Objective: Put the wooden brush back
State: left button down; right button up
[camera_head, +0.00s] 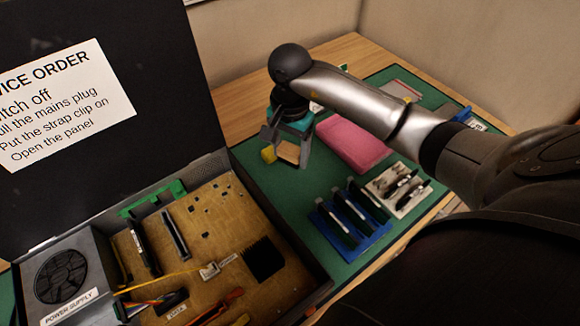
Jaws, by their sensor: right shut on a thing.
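My right gripper (289,150) points down over the green mat, left of the pink pad. A tan wooden block (288,153), which looks like the wooden brush, sits between its fingers, and the gripper is shut on it. The gripper and its wrist hide much of the brush, so its bristles do not show. I cannot tell whether it touches the mat. My left gripper is not in view.
The pink pad (353,143), a blue rack (346,222) of dark tools and a pale tray (398,190) are on the green mat (280,200). An open computer case (240,170) with its raised dark panel (150,40) fills the left.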

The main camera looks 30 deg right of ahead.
aim_at(290, 176)
notch_tip(290, 176, down, 5)
jog(key=shift+r+b, duration=0.15)
jog(key=shift+b, duration=0.25)
jog(key=shift+f, duration=0.3)
jog(key=shift+f, duration=0.15)
jog(key=o, duration=1.2)
jog(key=shift+r, duration=0.25)
notch_tip(290, 176, up, 12)
jog(key=shift+f+p, duration=0.1)
jog(key=shift+p, duration=0.8)
